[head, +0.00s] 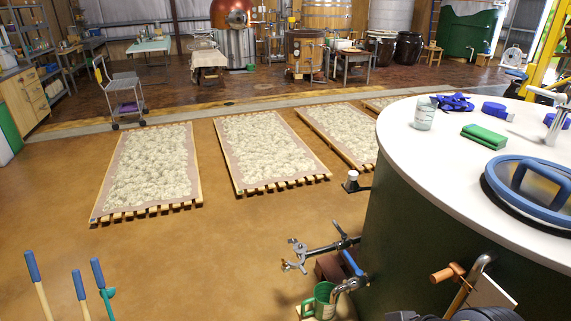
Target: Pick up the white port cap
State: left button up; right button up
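A small white cap-like piece (352,175) sits on a dark fitting at the left side of the big dark green tank (400,230). It looks like the white port cap, but it is too small to tell for sure.
Open floor (200,260) lies left.

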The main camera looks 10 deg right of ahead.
aim_at(352, 184)
jog(key=i+j+u, duration=0.1)
jog(key=i+u, duration=0.3)
jog(key=i, duration=0.9)
jog(key=i+z, duration=0.45)
jog(key=i+j+z, duration=0.25)
jog(key=i+z, duration=0.35)
jog(key=z, duration=0.3)
jog(key=i+j+z, duration=0.15)
jog(key=z, duration=0.35)
jog(key=i+j+z, duration=0.15)
jog(key=z, duration=0.3)
jog(key=i+j+z, duration=0.15)
jog(key=z, duration=0.3)
jog(key=j+z, duration=0.3)
jog(key=z, duration=0.2)
jog(key=i+j+z, duration=0.1)
jog(key=z, duration=0.4)
jog(key=i+j+z, duration=0.1)
jog(key=j+z, duration=0.45)
jog(key=z, duration=0.4)
jog(key=j+z, duration=0.3)
jog(key=z, duration=0.2)
jog(key=j+z, duration=0.25)
jog(key=z, duration=0.25)
